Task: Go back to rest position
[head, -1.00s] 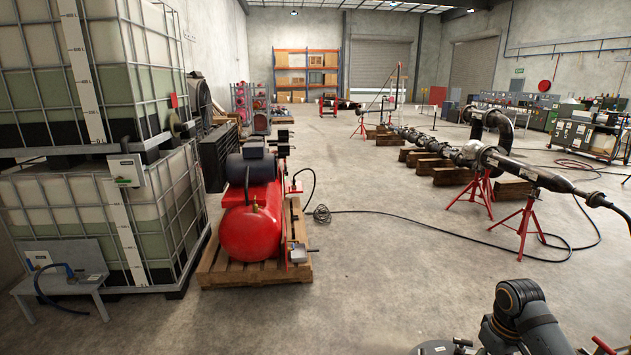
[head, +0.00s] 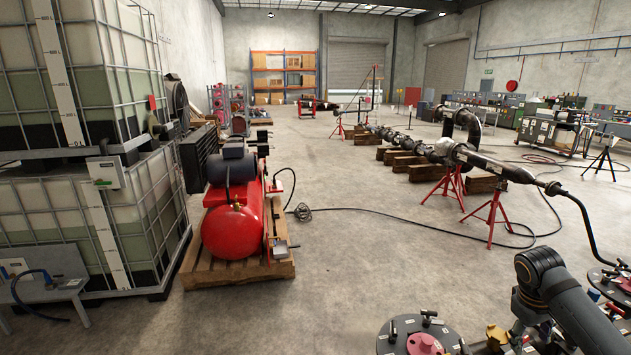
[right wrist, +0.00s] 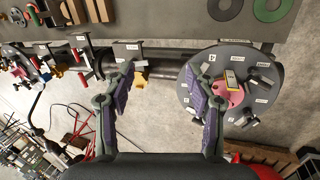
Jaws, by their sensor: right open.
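My right arm (head: 560,290) reaches in at the lower right of the head view; its fingers cannot be made out there. In the right wrist view my right gripper (right wrist: 161,92) is open, its two fingers wide apart with nothing held between them. A round grey disc (right wrist: 203,62) with white labels, a pink middle and a yellow item lies beyond the right finger, partly covered by it. A similar dark disc (head: 398,335) with a red middle shows at the bottom of the head view. My left gripper is in neither current view.
A red compressor (head: 232,232) on a wooden pallet (head: 225,275) stands left of centre, beside caged tanks (head: 130,215). Flanged piping (head: 485,162) rests on red stands (head: 492,215) and wood blocks at right. Hoses cross the floor. The middle floor (head: 330,270) is clear.

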